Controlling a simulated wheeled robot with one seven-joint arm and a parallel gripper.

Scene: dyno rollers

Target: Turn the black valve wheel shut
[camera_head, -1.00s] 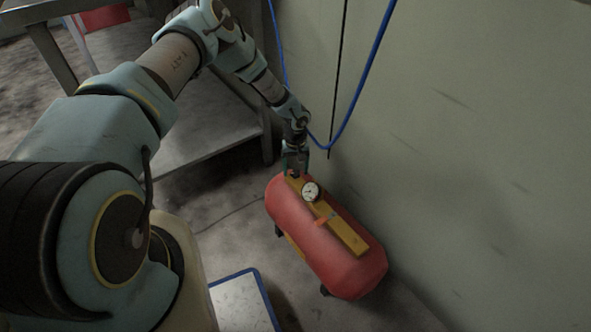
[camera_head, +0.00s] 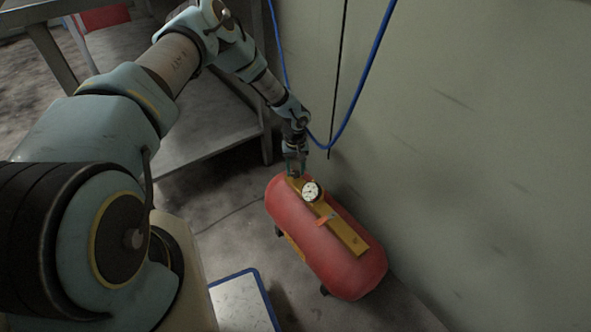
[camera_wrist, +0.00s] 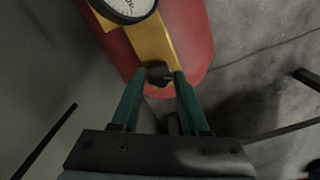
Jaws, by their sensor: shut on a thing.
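A red tank (camera_head: 335,268) lies on the floor by the wall with a yellow plate (camera_head: 348,238) along its top. A round white gauge (camera_head: 311,191) stands on the plate, and it also shows in the wrist view (camera_wrist: 124,6). The black valve wheel (camera_wrist: 159,74) sits near the end of the plate. My gripper (camera_wrist: 155,78) points down at that end, its green fingers shut on the wheel, one on each side. In the head view my gripper (camera_head: 294,172) hides the wheel.
A blue hose (camera_head: 362,88) hangs along the wall behind my arm. A metal bench (camera_head: 205,128) stands to the left. A small orange lever (camera_head: 326,219) sits farther along the plate. A blue-edged panel (camera_head: 242,302) is at the bottom.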

